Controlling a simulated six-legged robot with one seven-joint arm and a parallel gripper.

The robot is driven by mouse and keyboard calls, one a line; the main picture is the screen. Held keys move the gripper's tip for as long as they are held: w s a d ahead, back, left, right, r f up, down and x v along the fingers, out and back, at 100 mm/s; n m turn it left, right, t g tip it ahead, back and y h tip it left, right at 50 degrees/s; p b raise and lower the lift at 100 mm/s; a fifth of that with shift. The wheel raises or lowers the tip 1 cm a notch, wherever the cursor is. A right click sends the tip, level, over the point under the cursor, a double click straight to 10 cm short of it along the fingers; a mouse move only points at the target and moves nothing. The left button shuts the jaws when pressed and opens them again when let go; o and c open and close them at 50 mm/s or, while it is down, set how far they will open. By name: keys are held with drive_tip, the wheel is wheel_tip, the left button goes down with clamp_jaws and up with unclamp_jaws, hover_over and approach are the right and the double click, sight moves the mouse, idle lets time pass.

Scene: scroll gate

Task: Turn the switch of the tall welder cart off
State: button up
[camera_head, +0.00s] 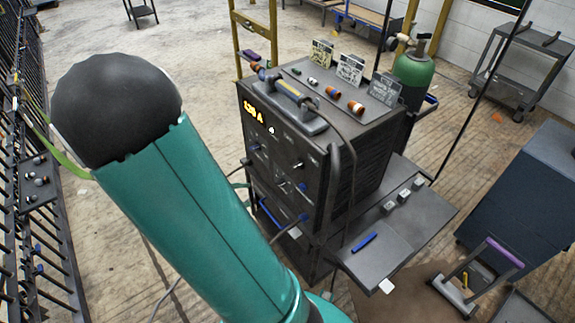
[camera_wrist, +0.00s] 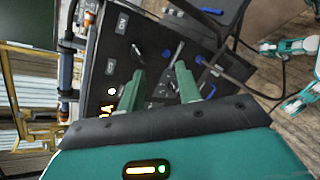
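The tall welder cart (camera_head: 345,175) is a dark box with a lit orange display at the upper left of its front panel (camera_head: 275,150). In the wrist view the panel (camera_wrist: 150,40) appears turned sideways, with blue knobs, small pale labels and a slim metal lever (camera_wrist: 178,52), which may be the switch; its setting is unclear. My gripper (camera_wrist: 160,75) is in front of the panel, its two green-grey fingers apart and nothing visibly held. The lever appears near the right fingertip; contact cannot be told. The head view shows my arm but not the gripper.
Small cylinders, cards and a handle (camera_head: 290,103) are on the cart's top. A side shelf (camera_head: 385,255) juts out at right with a blue pen-like item. A green gas bottle (camera_head: 412,75) stands behind, a dark blue cabinet (camera_head: 525,200) at right. Black railings (camera_head: 35,220) line the left.

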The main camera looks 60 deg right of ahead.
sight(294, 167)
drive_tip(key=s+d+f+n+h, duration=0.1)
drive_tip(key=s+d, duration=0.1)
drive_tip(key=d, duration=0.4)
drive_tip(key=s+d+f+n+h, duration=0.1)
drive_tip(key=s+d+f+h, duration=0.1)
drive_tip(key=d, duration=0.4)
drive_tip(key=s+d+f+n+h, duration=0.1)
drive_tip(key=s+d+f+h, duration=0.1)
drive_tip(key=d, duration=0.4)
drive_tip(key=shift+s+d+n, duration=0.1)
drive_tip(key=shift+d+n, duration=0.1)
drive_tip(key=shift+n, duration=0.2)
clamp_jaws()
